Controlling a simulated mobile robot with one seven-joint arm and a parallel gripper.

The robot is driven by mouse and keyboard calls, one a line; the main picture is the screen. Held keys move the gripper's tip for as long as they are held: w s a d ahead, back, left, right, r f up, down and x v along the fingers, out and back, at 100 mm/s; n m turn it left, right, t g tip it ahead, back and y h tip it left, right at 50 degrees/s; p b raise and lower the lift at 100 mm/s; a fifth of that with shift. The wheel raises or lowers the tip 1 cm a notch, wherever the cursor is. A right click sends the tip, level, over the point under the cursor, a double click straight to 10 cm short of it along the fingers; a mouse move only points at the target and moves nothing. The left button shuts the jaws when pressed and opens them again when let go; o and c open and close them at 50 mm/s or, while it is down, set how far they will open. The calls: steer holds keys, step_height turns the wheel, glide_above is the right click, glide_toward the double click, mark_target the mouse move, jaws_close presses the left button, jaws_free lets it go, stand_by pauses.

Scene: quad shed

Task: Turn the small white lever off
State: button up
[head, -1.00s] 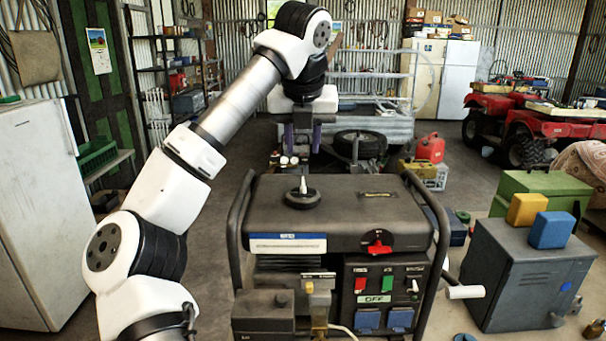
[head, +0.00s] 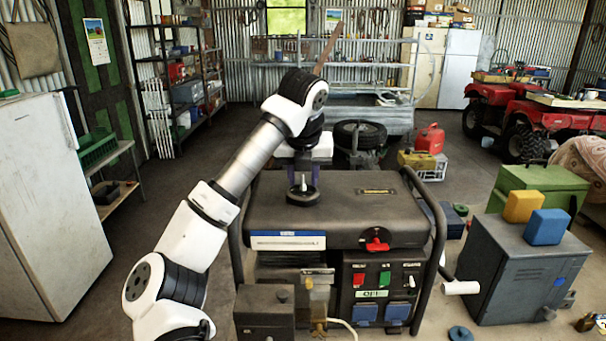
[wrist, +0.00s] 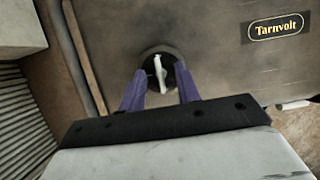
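A small white lever (head: 302,187) stands on a round black cap (head: 303,197) on top of the dark generator (head: 345,215). It also shows in the wrist view (wrist: 160,74), roughly upright in the picture. My gripper (head: 303,179) is over the cap, with its purple fingers pointing down. In the wrist view my gripper (wrist: 160,88) is open, one finger on each side of the lever, with gaps visible. Whether a finger touches the cap cannot be told. A small white toggle (head: 411,282) is also on the generator's front panel, above blue sockets, right of an "OFF" label.
A red knob (head: 376,243), red switch (head: 358,279) and green switch (head: 384,278) are on the generator. Its tubular frame (head: 437,250) rises at both sides. A grey cabinet (head: 520,270) stands right, a white fridge (head: 45,210) left.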

jaws_close()
steer(key=m, duration=0.1)
steer(key=m+h, duration=0.1)
steer(key=m, duration=0.1)
steer(key=shift+a+m, duration=0.2)
steer(key=shift+m, duration=0.1)
steer(key=m+g+h, duration=0.1)
steer(key=m+h, duration=0.1)
steer(key=m, duration=0.3)
steer(key=shift+w, duration=0.1)
steer(key=m+g, duration=0.1)
steer(key=m, duration=0.1)
steer(key=m+h, duration=0.1)
steer(key=m, duration=0.2)
steer(key=shift+w+a+g, duration=0.1)
steer(key=shift+g, duration=0.3)
steer(key=shift+w+m+g, duration=0.1)
steer(key=shift+m+g, duration=0.8)
steer(key=shift+m, duration=1.3)
steer(key=shift+h, duration=0.3)
